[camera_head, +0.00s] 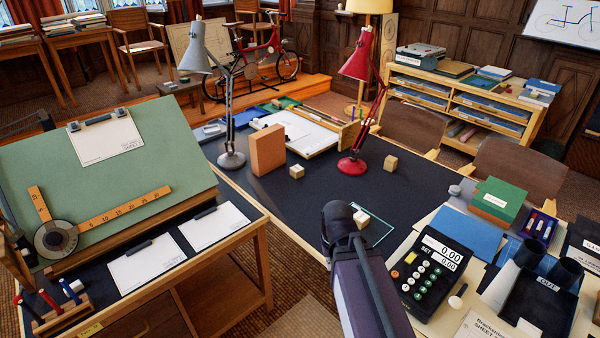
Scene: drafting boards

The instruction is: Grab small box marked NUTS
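No readable NUTS marking shows in the head view. Three small pale wooden boxes stand on the dark table top (335,195): one near the grey lamp (297,171), one right of the red lamp (390,163), and one just beyond my arm (361,219). My dark arm rises from the bottom edge and ends in a rounded black joint. My gripper's fingers do not show, and I see nothing held.
A taller orange-brown block (267,150) stands near the grey lamp (231,160). The red lamp (352,166) stands behind the table's middle. A calculator (432,272) and a green box (498,199) are at right. A tilted green drawing board (150,160) is at left.

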